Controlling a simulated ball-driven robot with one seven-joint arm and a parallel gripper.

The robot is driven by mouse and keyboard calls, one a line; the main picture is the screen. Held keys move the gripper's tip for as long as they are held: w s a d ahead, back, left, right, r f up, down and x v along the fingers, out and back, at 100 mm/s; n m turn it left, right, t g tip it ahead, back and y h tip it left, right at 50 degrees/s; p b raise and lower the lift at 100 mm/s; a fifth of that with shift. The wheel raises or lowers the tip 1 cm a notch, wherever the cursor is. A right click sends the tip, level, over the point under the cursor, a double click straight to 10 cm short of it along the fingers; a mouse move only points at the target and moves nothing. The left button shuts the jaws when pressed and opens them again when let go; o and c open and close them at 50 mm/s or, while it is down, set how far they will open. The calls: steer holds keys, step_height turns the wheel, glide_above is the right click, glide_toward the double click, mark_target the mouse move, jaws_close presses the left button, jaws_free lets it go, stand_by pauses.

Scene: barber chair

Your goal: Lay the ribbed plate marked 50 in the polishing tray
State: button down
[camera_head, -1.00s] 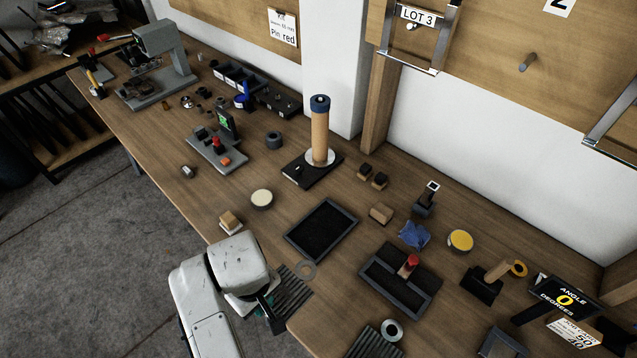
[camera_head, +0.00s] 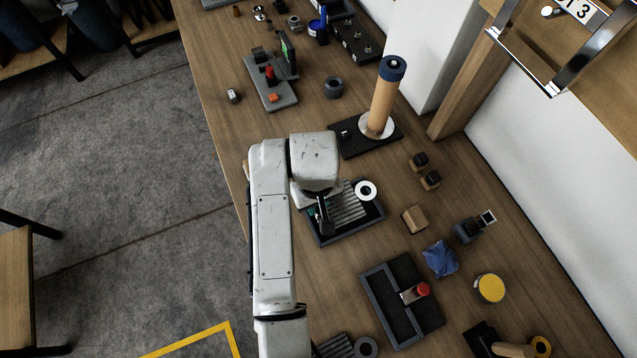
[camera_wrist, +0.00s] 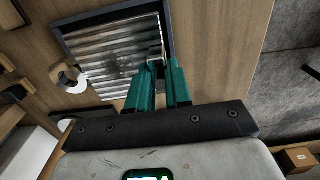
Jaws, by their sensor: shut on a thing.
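The grey ribbed plate (camera_head: 350,205) with a pale ring at one end is in my gripper. No 50 mark is legible on it. It lies within the outline of a dark rimmed tray (camera_head: 378,218); I cannot tell whether it rests on the tray floor or hangs just above. In the wrist view the ribs of the plate (camera_wrist: 110,60) show inside the tray's dark rim (camera_wrist: 100,16). My gripper (camera_head: 324,226) is shut on the plate's near end; its green fingers (camera_wrist: 158,68) hold it there. My arm hides part of the tray and plate.
A second tray with a red-knobbed tool (camera_head: 388,317) stands in front to the right. Another ribbed plate (camera_head: 335,347) lies at the bottom edge. A wooden block (camera_head: 415,219), blue cloth (camera_head: 440,259) and wooden post (camera_head: 382,100) stand nearby.

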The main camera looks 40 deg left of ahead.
steer(key=shift+s+f+b, duration=0.1)
steer(key=shift+f+b, duration=2.55)
steer(key=shift+f, duration=0.35)
steer(key=c, duration=1)
jaws_free()
step_height(320, 180, up, 11)
steer(key=shift+f+p, duration=0.1)
steer(key=shift+p, duration=0.25)
